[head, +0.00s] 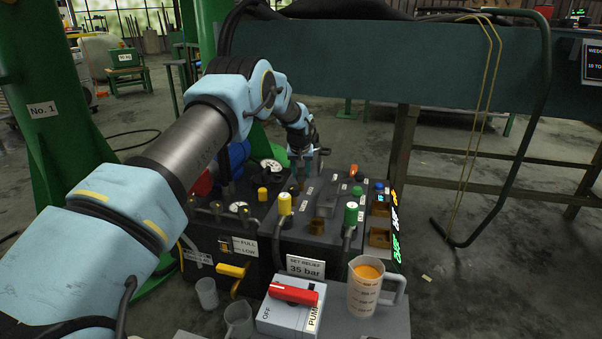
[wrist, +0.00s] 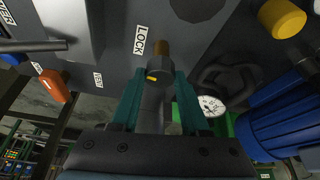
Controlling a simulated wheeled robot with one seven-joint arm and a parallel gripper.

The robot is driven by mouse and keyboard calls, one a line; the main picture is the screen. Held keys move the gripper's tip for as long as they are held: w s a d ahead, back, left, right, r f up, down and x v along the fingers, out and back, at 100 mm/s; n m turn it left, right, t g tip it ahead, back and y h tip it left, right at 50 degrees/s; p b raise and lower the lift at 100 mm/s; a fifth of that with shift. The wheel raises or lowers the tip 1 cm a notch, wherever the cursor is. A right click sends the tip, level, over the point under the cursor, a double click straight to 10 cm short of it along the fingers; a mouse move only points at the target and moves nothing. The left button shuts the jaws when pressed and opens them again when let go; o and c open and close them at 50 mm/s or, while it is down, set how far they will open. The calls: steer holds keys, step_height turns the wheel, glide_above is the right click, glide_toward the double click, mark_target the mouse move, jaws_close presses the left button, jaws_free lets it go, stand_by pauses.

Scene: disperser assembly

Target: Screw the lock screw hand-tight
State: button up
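The lock screw (wrist: 160,70) shows in the wrist view as a grey hex head with a yellow mark. A brass-coloured shank (wrist: 162,47) runs from it toward the dark panel, beside a LOCK label (wrist: 140,40). My gripper (wrist: 161,82) has its two teal fingers on opposite sides of the head, and the head fills the gap between them. A grey cylinder (wrist: 154,105) lies between the fingers, nearer the camera. In the head view my gripper (head: 301,158) is at the back of the dark unit (head: 268,225); the screw cannot be made out there.
In the wrist view, an orange knob (wrist: 54,86) and dark rod (wrist: 30,46) are left; a gauge (wrist: 211,105), blue cylinder (wrist: 275,125) and yellow knob (wrist: 284,18) are right.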

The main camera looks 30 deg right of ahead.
jaws_close()
steer(key=shift+w+a+r+m+g+p, duration=0.15)
steer(key=shift+m+g+p, duration=0.15)
steer(key=shift+m+p, duration=0.55)
steer(key=shift+f+m+g+h+p, duration=0.2)
steer(key=shift+m+g+h+p, duration=0.35)
steer(key=shift+m, duration=1)
steer(key=o, duration=0.6)
jaws_free()
steer(key=shift+r, duration=0.1)
